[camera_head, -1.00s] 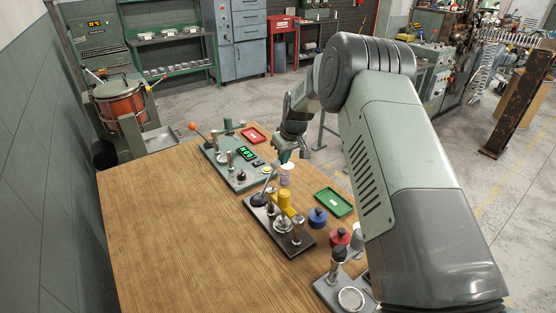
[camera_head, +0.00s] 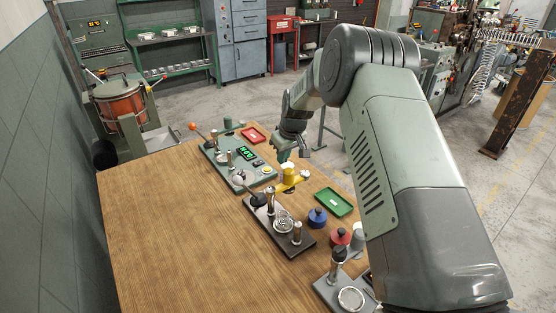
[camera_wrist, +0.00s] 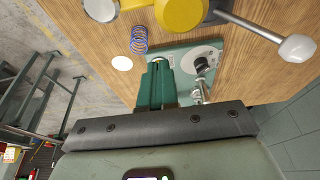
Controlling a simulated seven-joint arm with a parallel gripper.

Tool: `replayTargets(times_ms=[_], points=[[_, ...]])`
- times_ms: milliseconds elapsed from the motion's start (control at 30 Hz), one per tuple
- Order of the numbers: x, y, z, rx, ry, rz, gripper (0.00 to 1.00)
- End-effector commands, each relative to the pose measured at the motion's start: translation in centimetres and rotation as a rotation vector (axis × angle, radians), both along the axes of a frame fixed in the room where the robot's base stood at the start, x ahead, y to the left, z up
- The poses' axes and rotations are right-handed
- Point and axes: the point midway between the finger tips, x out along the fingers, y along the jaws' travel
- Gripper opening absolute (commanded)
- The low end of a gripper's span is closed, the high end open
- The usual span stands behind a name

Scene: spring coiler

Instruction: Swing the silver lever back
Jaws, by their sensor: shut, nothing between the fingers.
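The silver lever (camera_head: 250,188) is a thin rod with a pale knob (camera_head: 238,180), pointing back left from the pivot of a dark-based coiler (camera_head: 256,214). In the wrist view the lever (camera_wrist: 250,26) runs right from a yellow hub (camera_wrist: 182,10) to its pale knob (camera_wrist: 298,48). The yellow arm (camera_head: 298,181) sticks out right of the base. My gripper (camera_head: 284,158) is shut and empty behind the yellow arm. In the wrist view its green fingers (camera_wrist: 157,85) are apart from the lever.
A green panel (camera_head: 228,168) with a lit display and red-knobbed handle stands behind. Green tray (camera_head: 334,202), blue pot (camera_head: 317,217) and red pot (camera_head: 340,237) lie to the right. A blue-purple spring (camera_wrist: 139,39) is near my fingers. The left tabletop (camera_head: 180,230) is clear.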

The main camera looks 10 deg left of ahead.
Motion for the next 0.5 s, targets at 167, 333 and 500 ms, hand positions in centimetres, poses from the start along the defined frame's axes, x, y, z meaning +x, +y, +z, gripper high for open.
replayTargets(times_ms=[167, 333, 500], points=[[0.1, 0.0, 1.7, 0.001, -0.003, 0.0, 0.0], [0.0, 0.0, 3.5, 0.001, -0.002, 0.0, 0.0], [0.0, 0.1, 5.2, 0.001, -0.003, 0.0, 0.0]])
